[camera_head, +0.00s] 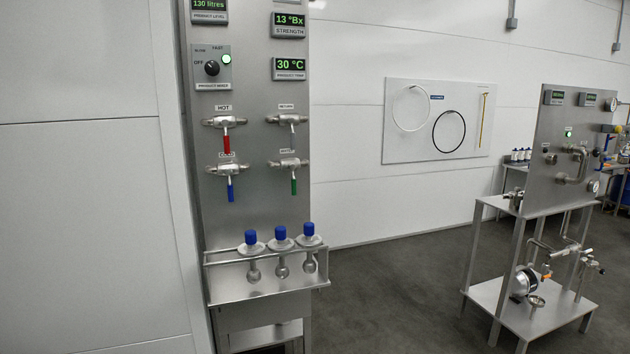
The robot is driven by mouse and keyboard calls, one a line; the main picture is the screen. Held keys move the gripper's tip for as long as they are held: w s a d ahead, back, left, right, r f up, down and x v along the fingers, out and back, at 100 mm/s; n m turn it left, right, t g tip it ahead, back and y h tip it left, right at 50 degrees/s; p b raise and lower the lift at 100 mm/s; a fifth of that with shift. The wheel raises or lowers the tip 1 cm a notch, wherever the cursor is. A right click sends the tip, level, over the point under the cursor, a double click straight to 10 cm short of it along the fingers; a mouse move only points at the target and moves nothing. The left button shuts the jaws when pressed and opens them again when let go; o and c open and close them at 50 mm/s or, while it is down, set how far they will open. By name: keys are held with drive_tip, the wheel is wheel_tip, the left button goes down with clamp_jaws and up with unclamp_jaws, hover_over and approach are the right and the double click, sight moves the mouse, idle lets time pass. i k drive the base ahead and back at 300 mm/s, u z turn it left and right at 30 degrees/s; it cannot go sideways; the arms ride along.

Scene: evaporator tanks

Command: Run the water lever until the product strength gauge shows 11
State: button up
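The strength gauge (289,24) on the steel panel reads 13 °Bx. Below it are four-way rows of valves with hanging handles: a red lever (227,144) under a HOT label, a grey lever (292,137) at upper right, a blue lever (230,189) at lower left and a green lever (293,185) at lower right. All the handles point down. The small label above the green lever is too blurred to read surely, so I cannot be certain which is the water lever. My gripper is not in view.
The level display (209,8) reads 130 litres and the temperature display (289,69) 30 °C. A mixer knob (212,68) has a lit green lamp beside it. A steel rig (545,210) stands right; floor between is clear.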

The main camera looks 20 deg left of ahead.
sight(293, 167)
drive_tip(key=u, duration=0.45)
drive_tip(key=i, duration=0.95)
drive_tip(key=u, duration=0.7)
